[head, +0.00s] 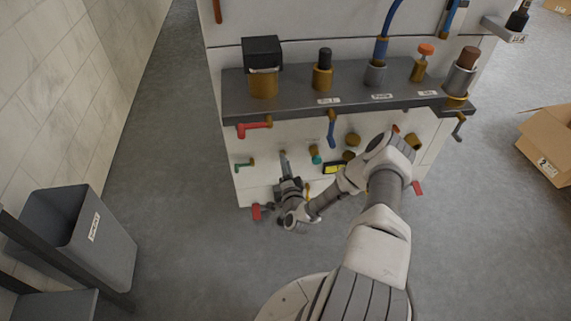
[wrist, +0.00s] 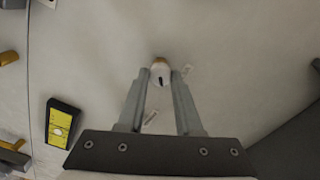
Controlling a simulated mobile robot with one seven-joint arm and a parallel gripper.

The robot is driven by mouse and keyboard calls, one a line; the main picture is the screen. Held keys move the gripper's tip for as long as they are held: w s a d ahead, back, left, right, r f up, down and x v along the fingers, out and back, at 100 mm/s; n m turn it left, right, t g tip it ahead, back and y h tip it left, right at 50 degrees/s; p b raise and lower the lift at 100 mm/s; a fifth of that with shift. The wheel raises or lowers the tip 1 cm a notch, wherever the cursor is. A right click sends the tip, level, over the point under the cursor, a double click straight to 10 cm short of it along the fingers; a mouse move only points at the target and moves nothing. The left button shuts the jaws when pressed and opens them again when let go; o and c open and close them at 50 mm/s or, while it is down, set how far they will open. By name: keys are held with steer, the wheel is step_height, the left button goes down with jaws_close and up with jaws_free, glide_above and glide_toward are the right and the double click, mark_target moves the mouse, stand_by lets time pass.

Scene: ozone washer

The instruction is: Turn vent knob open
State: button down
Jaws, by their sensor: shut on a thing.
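In the wrist view, a small round white knob (wrist: 160,74) with a dark mark and a brass-coloured base sits on the pale panel (wrist: 100,40). My gripper (wrist: 161,80) is shut on this knob, with one finger on each side. Small labels lie close to the fingers, but their text is too small to read. In the head view, my gripper (head: 284,156) reaches the front of the washer panel (head: 270,151), below the dark shelf. The knob itself is hidden there by my gripper.
Around my gripper are a red handle (head: 254,127), a green handle (head: 244,165), a blue lever (head: 331,128) and a yellow-faced device (head: 333,169). The dark shelf (head: 300,108) juts out above. A grey bin (head: 75,240) stands left and a cardboard box (head: 545,140) right.

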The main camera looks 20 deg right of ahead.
steer(key=m, duration=1.2)
steer(key=shift+a, duration=0.1)
stand_by(0.4)
steer(key=c, duration=0.6)
jaws_free()
steer(key=shift+s+f, duration=0.1)
steer(key=shift+s, duration=0.05)
